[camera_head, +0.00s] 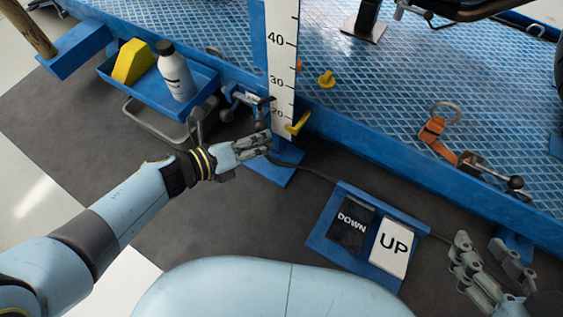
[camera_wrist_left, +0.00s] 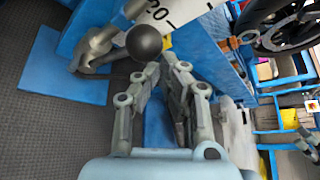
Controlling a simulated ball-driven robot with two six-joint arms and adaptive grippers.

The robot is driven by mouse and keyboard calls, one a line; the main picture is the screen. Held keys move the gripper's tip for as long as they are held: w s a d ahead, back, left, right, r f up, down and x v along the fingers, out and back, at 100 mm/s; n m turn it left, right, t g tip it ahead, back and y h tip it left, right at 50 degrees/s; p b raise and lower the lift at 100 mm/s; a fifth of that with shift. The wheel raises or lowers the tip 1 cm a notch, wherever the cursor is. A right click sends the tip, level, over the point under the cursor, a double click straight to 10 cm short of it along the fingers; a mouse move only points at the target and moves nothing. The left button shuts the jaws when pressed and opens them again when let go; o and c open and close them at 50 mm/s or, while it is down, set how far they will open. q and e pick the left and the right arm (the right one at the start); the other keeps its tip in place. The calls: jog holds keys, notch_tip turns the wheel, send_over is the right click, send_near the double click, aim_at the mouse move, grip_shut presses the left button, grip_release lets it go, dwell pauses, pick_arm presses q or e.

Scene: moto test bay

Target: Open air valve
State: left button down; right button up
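A grey lever with a black ball knob (camera_wrist_left: 144,42) shows just beyond the left fingertips in the left wrist view. A grey metal fitting with dark handles (camera_head: 248,101) sits on the blue frame in the head view. A yellow handle (camera_head: 298,124) stands beside the foot of the white scale. I cannot tell for certain which is the air valve. My left gripper (camera_head: 262,142) is just in front of them; its fingers (camera_wrist_left: 161,68) are close together with a narrow gap and nothing between them. My right gripper (camera_head: 486,258) is open and empty at the lower right.
A blue tray (camera_head: 205,86) with a bottle (camera_head: 175,72) and a yellow block (camera_head: 132,62) is left of the scale (camera_head: 281,60). A blue pedal box with DOWN and UP pads (camera_head: 392,248) lies on the floor. The blue lift platform (camera_head: 390,90) fills the back.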

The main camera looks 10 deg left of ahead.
pick_arm(q)
jog(key=shift+w+a+r, duration=0.15)
jog(key=shift+a+r, duration=0.05)
jog(key=shift+a, duration=0.35)
dwell(0.4)
